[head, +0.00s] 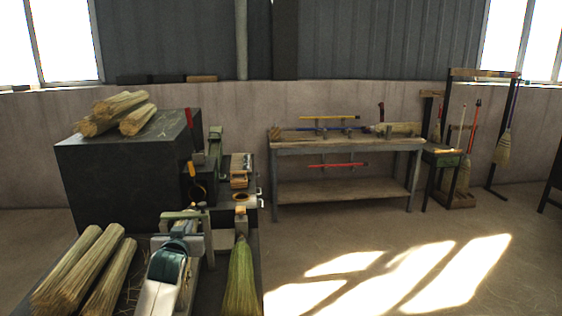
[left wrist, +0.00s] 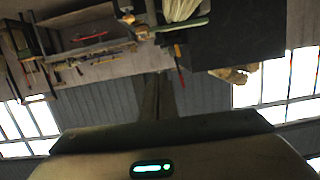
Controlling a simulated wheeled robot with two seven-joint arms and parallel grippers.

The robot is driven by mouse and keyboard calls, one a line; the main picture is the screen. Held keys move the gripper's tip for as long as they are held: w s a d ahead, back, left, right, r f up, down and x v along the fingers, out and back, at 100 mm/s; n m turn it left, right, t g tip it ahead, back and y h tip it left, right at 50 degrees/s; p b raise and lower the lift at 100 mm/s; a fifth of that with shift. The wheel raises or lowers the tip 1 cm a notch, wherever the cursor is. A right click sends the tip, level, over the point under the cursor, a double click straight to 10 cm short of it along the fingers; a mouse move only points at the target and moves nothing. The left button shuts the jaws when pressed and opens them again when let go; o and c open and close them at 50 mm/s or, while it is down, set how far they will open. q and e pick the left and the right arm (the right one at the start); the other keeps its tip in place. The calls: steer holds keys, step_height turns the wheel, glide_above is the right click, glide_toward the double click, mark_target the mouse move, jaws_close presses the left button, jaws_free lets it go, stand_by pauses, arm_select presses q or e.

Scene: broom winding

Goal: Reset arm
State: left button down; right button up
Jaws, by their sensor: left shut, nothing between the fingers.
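My left arm reaches in from the bottom left of the head view. Its gripper (head: 186,224) is shut and empty, in front of the winding machine (head: 212,165). The fingertips are small and partly lost against the machine parts. A green-tinted broom head (head: 240,277) hangs bristles down just right of my left arm, apart from the gripper. The left wrist view shows the room upside down, with no fingers clearly visible. My right gripper is not in view.
Straw bundles lie on the dark block (head: 95,185) and on the surface at lower left (head: 85,270). A workbench (head: 345,196) with coloured handles stands at the back. Finished brooms hang on a rack (head: 480,72) at right. The floor (head: 420,250) is clear.

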arm_select(q)
steer(key=s+d+f+m+g+h, duration=0.15)
steer(key=s+f+g, duration=0.45)
steer(key=s+f, duration=1.85)
steer(key=s+d+f+m+g, duration=0.1)
steer(key=s+d+f+g, duration=0.15)
steer(key=s, duration=1.45)
steer(key=s+d+f+m+g, duration=0.1)
steer(key=s+f+g, duration=0.25)
steer(key=s, duration=1.35)
step_height(320, 180, down, 29)
steer(key=s+g, duration=0.1)
steer(key=s, duration=0.1)
steer(key=s+a+f+g, duration=0.1)
steer(key=s+a+f, duration=0.2)
steer(key=s+f, duration=1.4)
steer(key=shift+s+a+g, duration=0.2)
steer(key=shift+s+g, duration=0.1)
steer(key=shift+s, duration=0.1)
